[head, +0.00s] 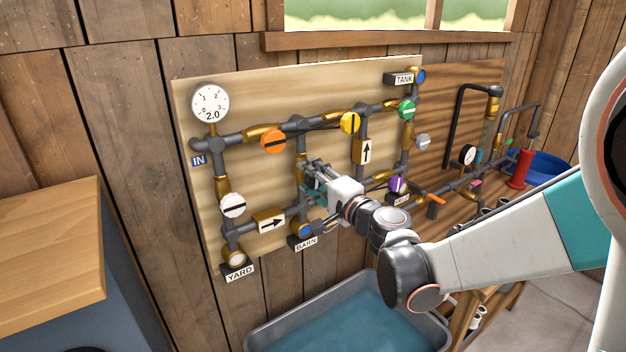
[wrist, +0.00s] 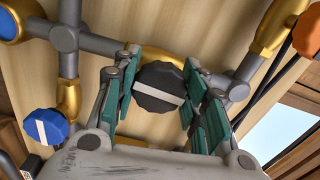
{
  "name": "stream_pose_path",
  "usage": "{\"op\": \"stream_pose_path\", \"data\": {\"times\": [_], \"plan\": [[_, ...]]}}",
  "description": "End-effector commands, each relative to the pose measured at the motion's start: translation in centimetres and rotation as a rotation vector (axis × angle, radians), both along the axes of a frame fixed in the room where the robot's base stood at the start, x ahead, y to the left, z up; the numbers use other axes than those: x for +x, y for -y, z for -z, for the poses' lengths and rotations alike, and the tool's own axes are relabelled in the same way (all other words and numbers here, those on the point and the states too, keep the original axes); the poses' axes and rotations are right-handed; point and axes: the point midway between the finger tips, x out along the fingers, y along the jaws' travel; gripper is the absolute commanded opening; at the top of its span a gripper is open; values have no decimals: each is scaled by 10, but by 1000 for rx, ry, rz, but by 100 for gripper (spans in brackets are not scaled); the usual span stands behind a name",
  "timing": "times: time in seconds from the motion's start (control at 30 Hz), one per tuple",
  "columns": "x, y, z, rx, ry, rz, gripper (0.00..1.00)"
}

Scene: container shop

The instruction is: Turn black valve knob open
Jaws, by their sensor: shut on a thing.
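The black valve knob (wrist: 160,78) is in the middle of the wrist view, a faceted round knob with a white bar across its face. The bar slopes slightly down to the right, roughly in line with the pipe run behind it. My gripper (wrist: 160,88) has its teal-padded fingers on either side of the knob and is shut on it. In the head view my gripper (head: 314,174) reaches to the pipes at the middle of the board, and it hides the black knob there.
The pipe board (head: 340,90) carries orange (head: 273,141), yellow (head: 350,122), green (head: 407,109), purple (head: 398,184) and white (head: 233,205) knobs close around my gripper. A gauge (head: 210,103) reads 2.0. A grey water tub (head: 262,338) stands below; a wooden-topped cabinet (head: 45,240) is at left.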

Motion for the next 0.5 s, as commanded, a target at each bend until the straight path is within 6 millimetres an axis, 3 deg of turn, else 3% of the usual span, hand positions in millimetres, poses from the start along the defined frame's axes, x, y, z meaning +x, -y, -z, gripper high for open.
{"op": "stream_pose_path", "data": {"times": [0.5], "plan": [[-1, 0, 1, -101, 67, -1, 16]]}}
